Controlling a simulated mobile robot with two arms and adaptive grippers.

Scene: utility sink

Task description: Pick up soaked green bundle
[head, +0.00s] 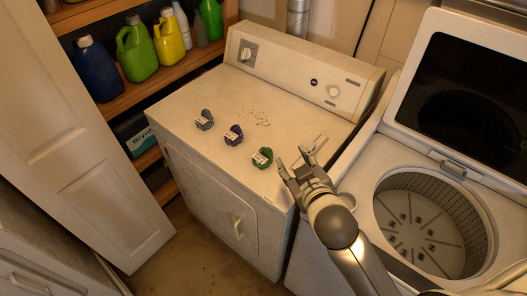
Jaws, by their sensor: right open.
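The green bundle (262,157) is a small dark-green clump with a pale label. It lies on the white dryer top near its front right part. My right gripper (298,157) is open and empty, just right of the green bundle. A small gap shows between its fingers and the bundle. A purple bundle (233,135) and a grey bundle (204,120) lie in a row to the left, each with a pale label. My left gripper is not in view.
The dryer top (190,95) has dark specks (258,118) behind the bundles. An open washer (470,190) with a metal drum stands at right. Shelves (165,75) with bottles are at upper left. A white door (75,130) stands left.

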